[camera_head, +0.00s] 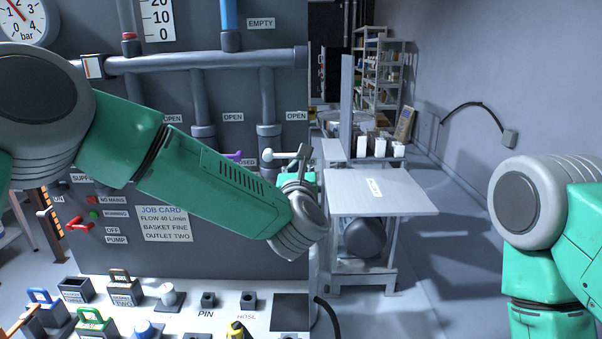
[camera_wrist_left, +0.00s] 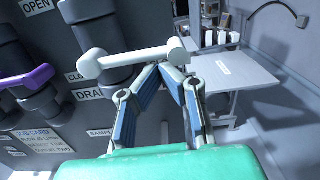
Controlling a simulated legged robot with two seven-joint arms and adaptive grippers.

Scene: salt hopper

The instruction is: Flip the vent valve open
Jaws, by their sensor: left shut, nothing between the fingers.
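A pale grey-white lever handle (camera_wrist_left: 130,58) sits on a grey pipe valve in the left wrist view. It lies roughly sideways, with a round hub at its right end, and also shows in the head view (camera_head: 283,155). A purple lever (camera_wrist_left: 28,77) is on the pipe to its left. No label reading "vent" is legible, so I cannot tell which lever is the vent valve. My left gripper (camera_wrist_left: 163,70) is shut and empty, its fingertips right by the white handle's hub; contact cannot be told. My right gripper is out of view.
The grey panel (camera_head: 200,255) carries pipes and OPEN labels. A white bench top (camera_head: 260,285) with blocks and handles is below. A metal side table (camera_head: 350,195) stands right of the panel. Open floor (camera_head: 440,240) lies farther right.

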